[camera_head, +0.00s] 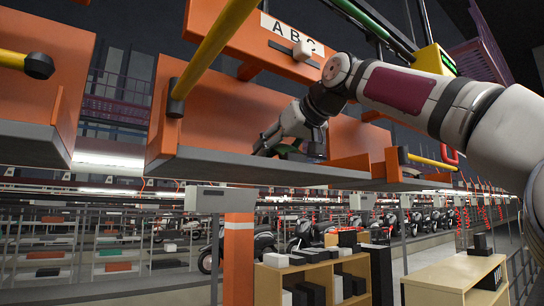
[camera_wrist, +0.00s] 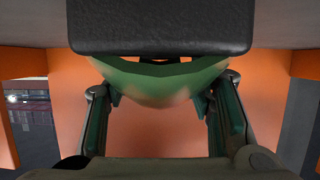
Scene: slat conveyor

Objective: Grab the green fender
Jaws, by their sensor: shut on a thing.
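The green fender (camera_wrist: 160,82) is a curved, glossy piece that spans between the two fingers in the wrist view. In the head view only a small green part (camera_head: 290,149) shows beneath my gripper (camera_head: 270,148). My gripper also shows in the wrist view (camera_wrist: 155,102), with one finger at each side of the fender, shut on it. They are inside an orange-backed carrier with a grey shelf (camera_head: 230,166). The fender's far side is hidden, and I cannot tell whether it touches the shelf.
A black, textured block (camera_wrist: 160,28) covers the top middle of the wrist view, in front of the fender. A yellow bar (camera_head: 213,50) slants across the carrier's left side. Another orange carrier (camera_head: 40,90) hangs at left. Below stand a wooden shelf (camera_head: 320,273) with boxes and parked motorcycles (camera_head: 312,232).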

